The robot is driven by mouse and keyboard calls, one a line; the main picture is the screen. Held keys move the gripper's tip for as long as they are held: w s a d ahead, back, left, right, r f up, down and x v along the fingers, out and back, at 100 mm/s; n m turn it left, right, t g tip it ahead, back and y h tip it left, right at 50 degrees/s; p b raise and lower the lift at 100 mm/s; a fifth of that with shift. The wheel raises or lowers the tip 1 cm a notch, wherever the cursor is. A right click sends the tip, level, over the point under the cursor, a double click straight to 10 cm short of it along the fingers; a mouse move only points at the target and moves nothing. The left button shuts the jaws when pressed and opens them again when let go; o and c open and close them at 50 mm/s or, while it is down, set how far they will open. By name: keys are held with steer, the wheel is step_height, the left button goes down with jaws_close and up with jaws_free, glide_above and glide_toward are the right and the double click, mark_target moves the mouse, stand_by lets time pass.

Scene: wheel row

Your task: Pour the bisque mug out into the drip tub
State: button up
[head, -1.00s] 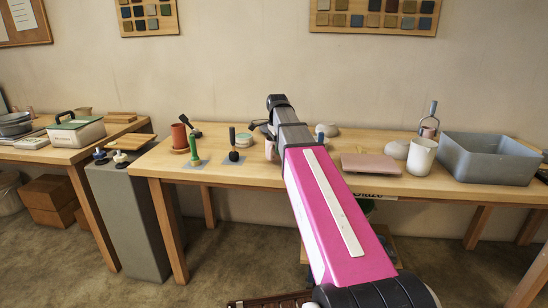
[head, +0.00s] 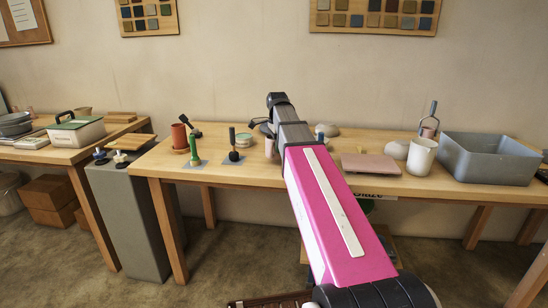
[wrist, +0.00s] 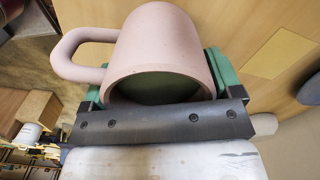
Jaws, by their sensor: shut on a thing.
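The bisque mug (wrist: 158,42) is pale pink and fills the upper middle of the wrist view, its handle to the left. Its rim is toward the camera, and a dark green surface shows inside. My gripper (wrist: 157,84) is shut on the mug, with a green finger pad on either side. In the head view my arm hides most of the gripper; a small pink piece (head: 270,148) shows left of the arm and may be the mug. A grey rectangular tub (head: 483,160), which looks like the drip tub, stands open at the table's right end, well right of my gripper.
A white pitcher (head: 421,157) stands just left of the tub, with a round pale stone-like object (head: 396,149) and a pink slab (head: 370,164) further left. A green-handled tool (head: 194,150) and a terracotta cup (head: 179,136) stand at the table's left.

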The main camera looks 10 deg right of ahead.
step_height(320, 180, up, 6)
steer(key=shift+f, duration=0.1)
stand_by(0.9)
